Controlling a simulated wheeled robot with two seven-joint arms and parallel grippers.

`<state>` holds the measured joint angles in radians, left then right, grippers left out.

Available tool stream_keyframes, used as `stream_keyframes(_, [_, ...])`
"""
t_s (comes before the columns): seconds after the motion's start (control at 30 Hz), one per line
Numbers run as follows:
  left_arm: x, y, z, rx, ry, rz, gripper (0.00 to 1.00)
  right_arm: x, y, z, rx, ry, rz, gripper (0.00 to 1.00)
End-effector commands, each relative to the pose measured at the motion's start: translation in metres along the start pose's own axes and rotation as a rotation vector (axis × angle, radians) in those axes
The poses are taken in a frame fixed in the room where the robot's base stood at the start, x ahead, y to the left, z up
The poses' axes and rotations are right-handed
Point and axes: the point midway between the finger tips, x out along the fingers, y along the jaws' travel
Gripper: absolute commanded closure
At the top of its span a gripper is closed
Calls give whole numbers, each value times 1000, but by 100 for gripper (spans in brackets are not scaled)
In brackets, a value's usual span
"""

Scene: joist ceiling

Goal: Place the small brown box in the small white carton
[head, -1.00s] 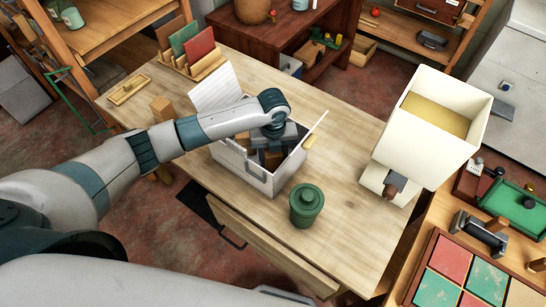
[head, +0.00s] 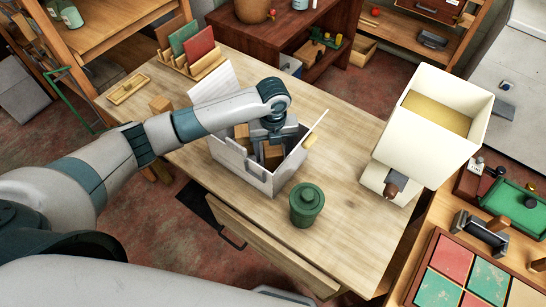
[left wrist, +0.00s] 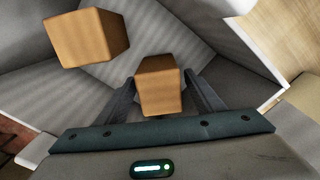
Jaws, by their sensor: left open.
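The white carton (head: 242,172) stands on the wooden table with its flaps open. Two small brown boxes are inside it: one (head: 242,131) towards its left back and one (head: 272,156) under my left gripper (head: 272,140). In the left wrist view one brown box (left wrist: 160,86) lies between the two dark fingers, with a gap on each side. The other brown box (left wrist: 88,38) is up and to the left, clear of the fingers. My left gripper is open, reaching down into the carton. My right gripper is not in view.
A green lidded jar (head: 306,205) stands close to the carton's front right. A wooden block (head: 160,104), a small tray (head: 128,88) and a file rack (head: 192,58) are at the left back. The table's back middle is clear.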

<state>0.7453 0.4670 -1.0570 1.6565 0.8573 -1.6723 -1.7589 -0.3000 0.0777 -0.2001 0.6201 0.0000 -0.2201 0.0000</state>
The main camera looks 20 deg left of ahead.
Motion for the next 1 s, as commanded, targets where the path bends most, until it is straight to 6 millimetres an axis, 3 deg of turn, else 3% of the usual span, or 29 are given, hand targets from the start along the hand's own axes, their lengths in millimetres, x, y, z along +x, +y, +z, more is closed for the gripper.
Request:
stream_keyframes(0.3, [-56,-1,1,1,-3,-3,38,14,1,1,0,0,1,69])
stream_keyframes(0.5, [-81,-1,1,0,0,-2,38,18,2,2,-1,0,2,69])
stream_keyframes(1.0, [-90,0,0,-1,1,0,38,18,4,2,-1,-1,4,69])
